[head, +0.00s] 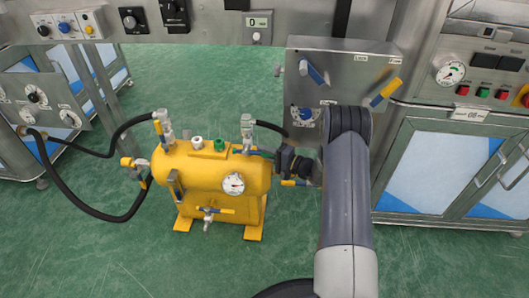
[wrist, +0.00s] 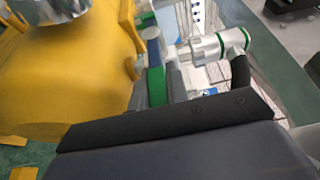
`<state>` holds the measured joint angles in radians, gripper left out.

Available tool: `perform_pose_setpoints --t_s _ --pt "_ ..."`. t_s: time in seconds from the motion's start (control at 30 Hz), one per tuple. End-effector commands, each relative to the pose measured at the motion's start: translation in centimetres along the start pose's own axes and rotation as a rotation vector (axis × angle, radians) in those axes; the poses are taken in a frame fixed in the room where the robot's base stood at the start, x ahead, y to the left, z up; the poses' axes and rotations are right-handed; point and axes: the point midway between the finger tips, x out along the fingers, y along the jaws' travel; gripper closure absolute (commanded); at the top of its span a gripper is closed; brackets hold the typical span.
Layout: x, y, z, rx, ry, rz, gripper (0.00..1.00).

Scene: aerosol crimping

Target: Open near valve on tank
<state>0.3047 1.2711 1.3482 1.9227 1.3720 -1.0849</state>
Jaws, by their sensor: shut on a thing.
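The yellow tank (head: 205,172) stands on the floor left of centre, with a round gauge (head: 233,184) and a small front valve (head: 208,212). It fills the left of the wrist view (wrist: 75,75). My gripper (head: 285,166) is at the tank's right end. In the wrist view my gripper (wrist: 165,85) is shut on a blue and green valve handle (wrist: 154,62) beside the tank. The valve's body is partly hidden behind the gripper. A silver fitting with green rings (wrist: 212,46) and a black hose lies just beyond.
Black hoses (head: 70,205) run from the tank to the left cabinet. A grey panel with yellow and blue levers (head: 340,75) stands behind my arm. A cabinet with a gauge (head: 450,72) is on the right. Green floor is open in front of the tank.

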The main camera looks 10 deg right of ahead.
Motion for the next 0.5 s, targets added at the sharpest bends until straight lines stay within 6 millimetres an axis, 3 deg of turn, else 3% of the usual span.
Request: perform_pose_setpoints --t_s 0.5 --pt "0.2 -2.0 0.1 -0.105 0.000 0.245 1.00"
